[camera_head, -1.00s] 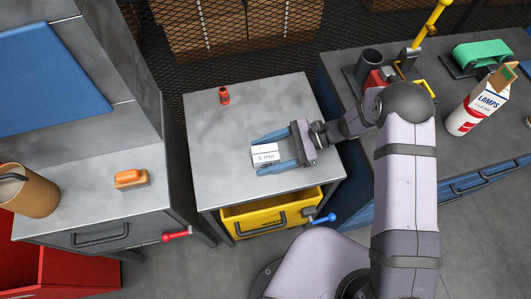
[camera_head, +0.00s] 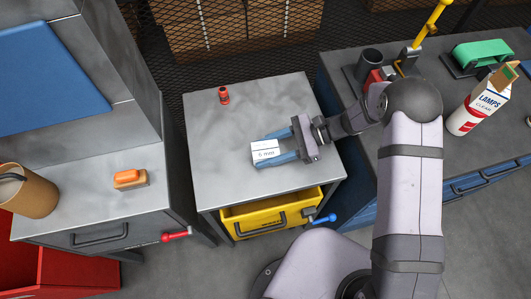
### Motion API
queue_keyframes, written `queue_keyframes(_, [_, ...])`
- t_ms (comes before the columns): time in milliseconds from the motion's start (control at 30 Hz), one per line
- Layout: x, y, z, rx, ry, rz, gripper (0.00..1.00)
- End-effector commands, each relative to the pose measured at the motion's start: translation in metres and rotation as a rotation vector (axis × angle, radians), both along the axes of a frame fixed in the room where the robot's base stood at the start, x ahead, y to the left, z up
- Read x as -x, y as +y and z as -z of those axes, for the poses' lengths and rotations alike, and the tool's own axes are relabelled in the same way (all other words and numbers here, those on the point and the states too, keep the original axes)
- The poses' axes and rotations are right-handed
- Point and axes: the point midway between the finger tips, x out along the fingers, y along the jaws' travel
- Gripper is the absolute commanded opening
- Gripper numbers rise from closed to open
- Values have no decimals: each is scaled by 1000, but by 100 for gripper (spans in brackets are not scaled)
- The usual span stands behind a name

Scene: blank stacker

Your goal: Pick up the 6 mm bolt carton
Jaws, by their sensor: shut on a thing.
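The 6 mm bolt carton (camera_head: 265,152) is a small white box with "6 mm" printed on its front. It is at the middle of the grey table (camera_head: 225,165), near the front edge above the yellow drawer. My gripper (camera_head: 273,148) comes in from the right. Its two blue fingers lie along the far and near sides of the carton and are shut on it. I cannot tell whether the carton touches the tabletop or is slightly above it.
A small red item (camera_head: 224,95) stands at the back of the table. The yellow drawer (camera_head: 270,212) is open in front. An orange brush-like block (camera_head: 129,179) is on the left bench. A lamps carton (camera_head: 482,102) and green tool (camera_head: 482,55) are on the right bench.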

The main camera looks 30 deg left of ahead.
Motion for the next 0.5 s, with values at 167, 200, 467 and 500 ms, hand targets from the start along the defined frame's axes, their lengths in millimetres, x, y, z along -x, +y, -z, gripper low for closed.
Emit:
queue_keyframes(167, [-1, 0, -26, -3, -4, -1, 15])
queue_keyframes(200, [0, 0, -32, -3, -4, -1, 15])
queue_keyframes(467, [0, 0, -67, -3, -2, 0, 15])
queue_keyframes(500, [0, 0, -70, -3, -2, 0, 15])
